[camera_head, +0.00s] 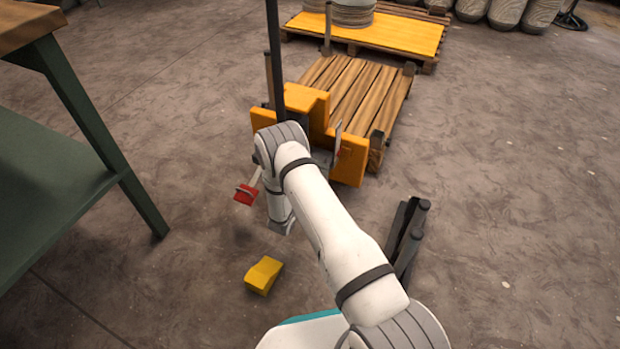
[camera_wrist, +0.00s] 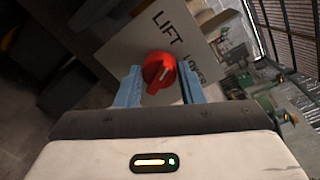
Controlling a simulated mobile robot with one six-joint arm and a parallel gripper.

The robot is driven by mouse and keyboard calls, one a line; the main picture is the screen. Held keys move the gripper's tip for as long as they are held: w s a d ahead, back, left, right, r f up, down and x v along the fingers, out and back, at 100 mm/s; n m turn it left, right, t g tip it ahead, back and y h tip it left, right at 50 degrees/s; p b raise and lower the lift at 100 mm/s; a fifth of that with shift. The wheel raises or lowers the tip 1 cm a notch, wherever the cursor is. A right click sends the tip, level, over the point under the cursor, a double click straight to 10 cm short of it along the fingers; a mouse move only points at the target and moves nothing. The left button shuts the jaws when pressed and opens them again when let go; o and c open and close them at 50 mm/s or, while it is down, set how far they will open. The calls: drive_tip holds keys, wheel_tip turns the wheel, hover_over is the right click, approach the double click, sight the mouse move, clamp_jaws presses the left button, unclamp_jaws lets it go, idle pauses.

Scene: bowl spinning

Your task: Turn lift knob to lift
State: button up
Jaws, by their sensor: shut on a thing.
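The red lift knob (camera_wrist: 158,73) sits on a light grey panel (camera_wrist: 140,42) in the wrist view. The panel reads LIFT above the knob and LOWER to its right. In the head view the yellow lift machine (camera_head: 348,165) stands beyond my arm. A thin panel edge shows at its front; my arm hides the gripper and most of the knob area.
A wooden pallet platform (camera_head: 358,88) joins the lift. A yellow-topped pallet (camera_head: 400,36) with a round stack is behind. A green table (camera_head: 50,190) stands left. A yellow block (camera_head: 264,275) lies on the floor; dark posts (camera_head: 405,235) are right. Floor at far right is clear.

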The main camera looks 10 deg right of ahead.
drive_tip(key=shift+s+d+f+n, duration=0.1)
drive_tip(key=shift+n, duration=0.8)
drive_tip(key=shift+s+d+f+n, duration=0.1)
drive_tip(key=shift+n, duration=0.8)
drive_tip(key=shift+h, duration=0.3)
drive_tip(key=o, duration=0.7)
drive_tip(key=shift+c, duration=0.2)
drive_tip(key=o, duration=0.3)
drive_tip(key=shift+w+a+r, duration=0.15)
drive_tip(key=shift+o, duration=0.2)
drive_tip(key=p+v, duration=0.2)
drive_tip(key=v, duration=0.5)
drive_tip(key=shift+s+a+p, duration=0.2)
drive_tip(key=shift+s+p, duration=0.15)
drive_tip(key=shift+p, duration=0.05)
